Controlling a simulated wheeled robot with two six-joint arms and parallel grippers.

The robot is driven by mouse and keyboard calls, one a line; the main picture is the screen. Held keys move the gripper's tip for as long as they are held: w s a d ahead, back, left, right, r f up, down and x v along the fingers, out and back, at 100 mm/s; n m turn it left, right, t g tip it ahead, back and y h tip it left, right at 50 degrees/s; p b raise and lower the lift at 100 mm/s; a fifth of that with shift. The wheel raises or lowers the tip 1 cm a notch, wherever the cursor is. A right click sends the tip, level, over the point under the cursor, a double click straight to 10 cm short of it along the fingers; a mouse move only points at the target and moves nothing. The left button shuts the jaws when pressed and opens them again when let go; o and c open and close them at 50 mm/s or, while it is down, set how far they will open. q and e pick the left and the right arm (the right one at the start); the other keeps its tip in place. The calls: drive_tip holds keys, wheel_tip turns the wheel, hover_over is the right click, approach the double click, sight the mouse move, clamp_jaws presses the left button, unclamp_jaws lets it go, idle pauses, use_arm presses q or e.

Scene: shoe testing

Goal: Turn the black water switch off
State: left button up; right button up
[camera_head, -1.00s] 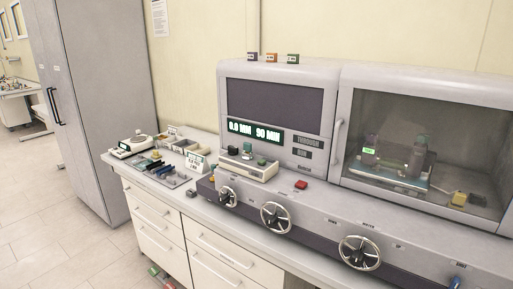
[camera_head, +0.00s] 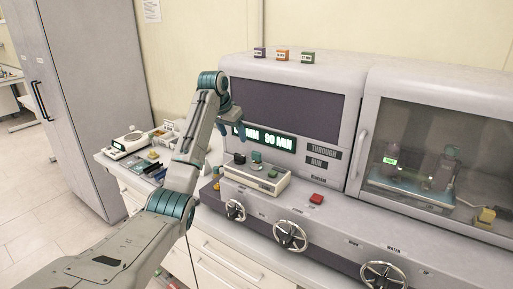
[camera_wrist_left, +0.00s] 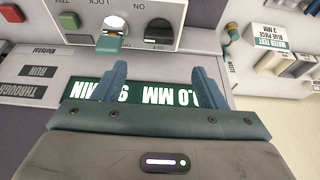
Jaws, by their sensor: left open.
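A black rotary knob (camera_head: 240,158) sits at the left end of a small pale control box (camera_head: 262,184) on the machine's ledge. It also shows in the left wrist view (camera_wrist_left: 159,31), upside down, near the letters "ON". Beside it is a teal-topped switch (camera_head: 256,157) marked "LOCK". My left gripper (camera_head: 231,126) is open and empty, in front of the lit display and above the black knob. In the left wrist view its two fingers (camera_wrist_left: 160,85) are spread over the display. A handwheel (camera_head: 384,275) is at the lower right, near a "WATER" label. My right gripper is out of view.
The grey machine (camera_head: 290,64) has a red button (camera_head: 317,198) and more handwheels (camera_head: 290,236) along its front. A windowed chamber (camera_head: 430,150) is at the right. A scale (camera_head: 127,143) and small boxes stand on the counter behind my arm.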

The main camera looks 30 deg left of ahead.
use_arm(q)
drive_tip(key=p, duration=0.4)
hover_over(239, 154)
drive_tip(key=s, duration=0.3)
drive_tip(key=f, duration=0.5)
drive_tip(key=shift+w+d, duration=0.15)
drive_tip(key=shift+w, duration=0.1)
drive_tip(key=x, duration=0.3)
drive_tip(key=shift+w, duration=0.3)
drive_tip(key=shift+w+f+p, duration=0.15)
drive_tip(key=shift+f+p, duration=0.25)
drive_tip(key=shift+f, duration=0.1)
drive_tip(key=shift+c, duration=1)
drive_tip(key=c, duration=0.8)
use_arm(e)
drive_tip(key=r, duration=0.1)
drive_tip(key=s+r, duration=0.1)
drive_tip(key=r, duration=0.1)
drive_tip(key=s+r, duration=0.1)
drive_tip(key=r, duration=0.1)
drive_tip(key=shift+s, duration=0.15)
